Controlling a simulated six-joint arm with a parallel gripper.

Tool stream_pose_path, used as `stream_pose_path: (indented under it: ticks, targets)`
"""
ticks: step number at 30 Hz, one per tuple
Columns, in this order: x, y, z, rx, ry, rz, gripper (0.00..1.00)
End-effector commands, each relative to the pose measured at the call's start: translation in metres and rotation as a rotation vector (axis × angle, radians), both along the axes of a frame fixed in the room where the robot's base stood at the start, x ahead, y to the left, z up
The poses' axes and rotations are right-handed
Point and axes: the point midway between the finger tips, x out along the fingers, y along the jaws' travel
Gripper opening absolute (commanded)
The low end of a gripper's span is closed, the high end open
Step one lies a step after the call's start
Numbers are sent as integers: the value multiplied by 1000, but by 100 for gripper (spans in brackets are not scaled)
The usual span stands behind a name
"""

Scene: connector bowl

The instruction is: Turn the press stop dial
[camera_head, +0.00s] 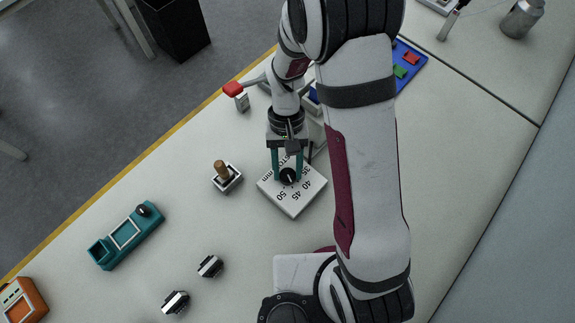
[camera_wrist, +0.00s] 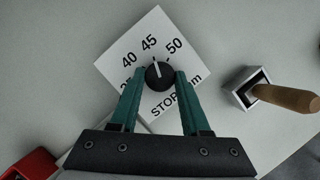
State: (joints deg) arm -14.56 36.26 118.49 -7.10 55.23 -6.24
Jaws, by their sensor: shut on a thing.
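The press stop dial is a black round knob (camera_wrist: 160,75) on a white square plate (camera_wrist: 118,53) marked 40, 45, 50 and "STOP mm". A white pointer line on the knob points up, between 45 and 50 and nearer 45 in the wrist view. In the head view the plate (camera_head: 296,204) lies on the bench with the knob (camera_head: 288,175) near its upper left. My gripper (camera_wrist: 160,78) has its two teal fingers on either side of the knob, shut on it. The head view shows my gripper (camera_head: 288,178) above the plate. Part of the lettering is hidden by the fingers.
A box with a wooden-handled lever (camera_head: 226,178) stands left of the plate. A teal device (camera_head: 126,236), two small connectors (camera_head: 210,266) and an orange device (camera_head: 21,302) lie further left. A red-topped thing (camera_head: 234,90) and a blue tray (camera_head: 408,72) are further back.

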Motion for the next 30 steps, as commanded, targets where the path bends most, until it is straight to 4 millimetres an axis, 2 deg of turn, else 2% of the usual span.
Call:
stream_pose_path:
  ticks: [3,4,8,9,17,20,23,30]
  targets:
    - [0,0,0,0,1,0,0]
    - [0,0,0,0,1,0,50]
    - [0,0,0,0,1,1,73]
    - [0,0,0,0,1,1,77]
    - [0,0,1,0,0,1,77]
    - [4,0,8,1,-2,0,77]
    - [12,0,26,1,-5,1,77]
    - [41,0,96,1,-7,0,77]
